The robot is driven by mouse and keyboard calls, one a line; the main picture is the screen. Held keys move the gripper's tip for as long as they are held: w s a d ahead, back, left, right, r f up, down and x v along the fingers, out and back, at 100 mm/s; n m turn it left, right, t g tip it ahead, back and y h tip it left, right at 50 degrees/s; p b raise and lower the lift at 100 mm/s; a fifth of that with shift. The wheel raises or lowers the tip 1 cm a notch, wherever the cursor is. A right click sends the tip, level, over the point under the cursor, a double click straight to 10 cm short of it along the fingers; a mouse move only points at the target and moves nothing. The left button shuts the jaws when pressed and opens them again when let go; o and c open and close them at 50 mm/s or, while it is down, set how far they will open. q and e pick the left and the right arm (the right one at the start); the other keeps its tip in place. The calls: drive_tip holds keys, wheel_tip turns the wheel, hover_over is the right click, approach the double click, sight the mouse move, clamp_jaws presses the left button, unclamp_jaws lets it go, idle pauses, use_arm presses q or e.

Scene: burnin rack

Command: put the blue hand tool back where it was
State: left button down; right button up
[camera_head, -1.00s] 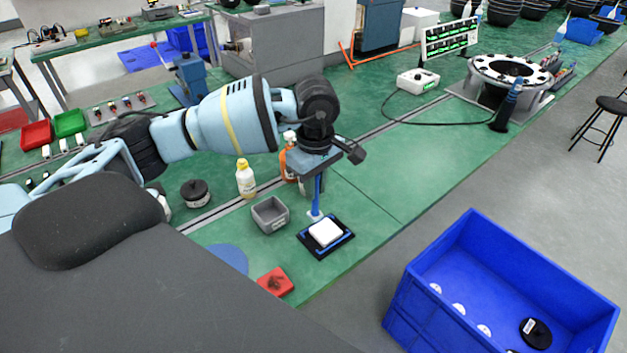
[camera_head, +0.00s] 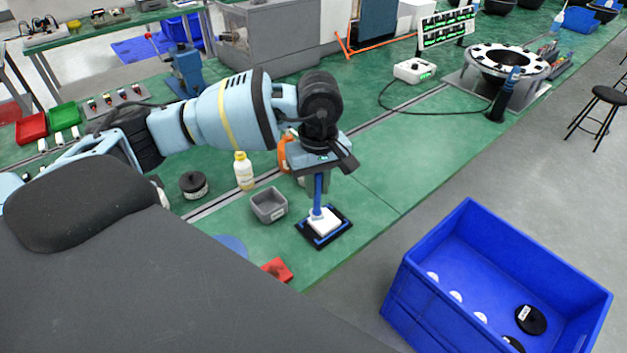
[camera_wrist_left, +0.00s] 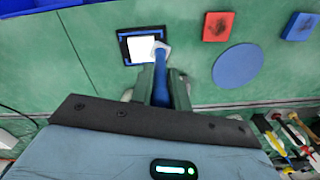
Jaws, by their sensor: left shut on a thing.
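My left gripper (camera_head: 320,180) points down and is shut on the blue hand tool (camera_head: 318,192), a slim upright handle with a pale foot. The tool's lower end is at the white pad (camera_head: 326,222) in the head view; whether it touches or hovers just above, I cannot tell. The pad sits on a black tray (camera_head: 323,243) with blue edging. In the left wrist view the blue handle (camera_wrist_left: 161,88) is between the fingers (camera_wrist_left: 163,92), and its pale foot overlaps the right edge of the white pad (camera_wrist_left: 138,48). My right gripper is not in view.
A grey bin (camera_head: 269,206), a yellow-white bottle (camera_head: 243,171), a black round container (camera_head: 193,185) and an orange bottle (camera_head: 283,153) stand near the gripper. A red block (camera_head: 277,270) lies nearer me. A blue crate (camera_head: 400,305) is at right. The green bench right of the gripper is clear.

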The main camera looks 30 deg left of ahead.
use_arm(q)
drive_tip(key=s+d+f+m, duration=0.1)
drive_tip(key=s+d+m, duration=0.3)
drive_tip(key=m, duration=0.6)
drive_tip(key=shift+s+d+m, duration=0.25)
drive_tip(key=shift+s+m, duration=0.15)
drive_tip(key=shift+s, duration=0.4)
drive_tip(key=shift+a, duration=0.1)
